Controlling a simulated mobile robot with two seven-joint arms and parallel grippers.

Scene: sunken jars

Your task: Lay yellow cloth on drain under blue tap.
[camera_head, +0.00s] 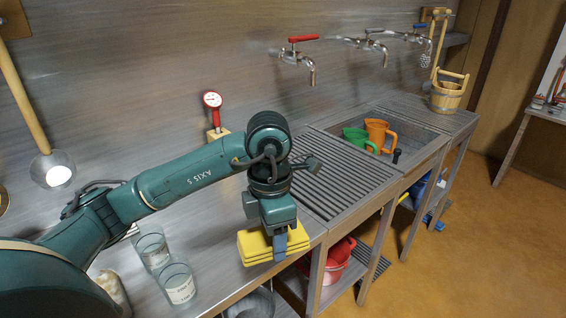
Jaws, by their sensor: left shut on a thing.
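My left gripper (280,245) is shut on the folded yellow cloth (256,247), at the front edge of the metal counter. I cannot tell whether the cloth touches the counter. The blue tap (416,36) is the farthest of the wall taps, at the upper right. Below the taps is the sunken sink (425,136). A green jug (356,138) and an orange jug (378,134) stand in it. The drain itself cannot be made out; the basin floor is largely hidden. My right gripper is out of view.
A ribbed draining board (340,180) lies between my gripper and the sink. A red tap (298,58) and another tap (368,46) jut from the wall. Glass jars (178,284) stand at the lower left, a wooden bucket (447,94) beyond the sink, and a red bucket (334,264) below the counter.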

